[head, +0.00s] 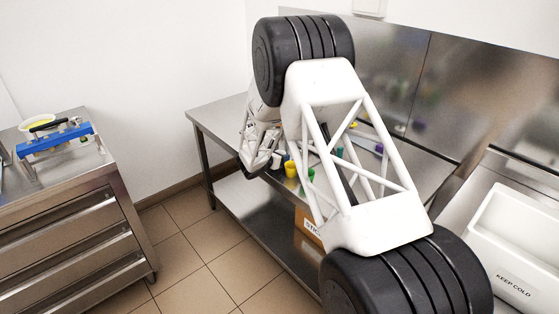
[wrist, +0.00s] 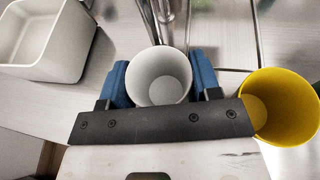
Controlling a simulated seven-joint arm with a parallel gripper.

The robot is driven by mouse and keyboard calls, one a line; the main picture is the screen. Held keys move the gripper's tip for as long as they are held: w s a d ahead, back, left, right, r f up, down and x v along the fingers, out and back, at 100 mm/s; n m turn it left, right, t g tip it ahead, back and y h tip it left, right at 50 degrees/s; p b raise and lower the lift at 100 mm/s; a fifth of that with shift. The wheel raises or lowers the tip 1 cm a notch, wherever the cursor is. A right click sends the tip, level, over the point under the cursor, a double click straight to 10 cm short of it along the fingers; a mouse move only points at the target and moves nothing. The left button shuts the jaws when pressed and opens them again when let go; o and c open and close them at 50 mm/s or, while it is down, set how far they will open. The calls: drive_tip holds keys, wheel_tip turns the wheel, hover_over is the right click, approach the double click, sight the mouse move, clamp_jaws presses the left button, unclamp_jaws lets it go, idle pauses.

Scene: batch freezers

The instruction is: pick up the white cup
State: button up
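The white cup (wrist: 159,77) stands open side up in the middle of the wrist view. My gripper (wrist: 160,85) has its two blue fingers on opposite sides of the cup. No clear gap shows between the fingers and its wall, so it looks shut on the cup. The cup's rim hides the lower contact. In the head view my gripper (head: 256,168) is low over the left part of the steel table, mostly behind my arm, and I cannot make out the white cup there.
A yellow cup (wrist: 283,108) stands close right of my gripper; it also shows in the head view (head: 290,169). A whitish square container (wrist: 44,68) is at left. The steel table (head: 222,110) has a wall behind. A white "KEEP COLD" bin (head: 515,285) is at right.

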drive_tip(key=c, duration=0.4)
drive_tip(key=shift+r, duration=0.2)
wheel_tip(320, 180, up, 18)
drive_tip(key=shift+f, duration=0.15)
idle(0.5)
idle(0.6)
drive_tip(key=w+d+r+n+t+y, duration=0.2)
drive_tip(key=d+r+n+y, duration=0.1)
drive_tip(key=d+r, duration=1.15)
drive_tip(key=shift+s+d+r+n+y, duration=0.75)
drive_tip(key=shift+s+d+r, duration=1)
drive_tip(key=shift+d+r, duration=1.55)
drive_tip(key=shift+s+d+r+n+y, duration=0.7)
drive_tip(key=shift+s+d+r, duration=1.45)
drive_tip(key=shift+r, duration=2)
drive_tip(key=shift+s+d+r+n+y, duration=0.45)
drive_tip(key=shift+s+d+r+y, duration=0.75)
drive_tip(key=shift+d+r, duration=2.25)
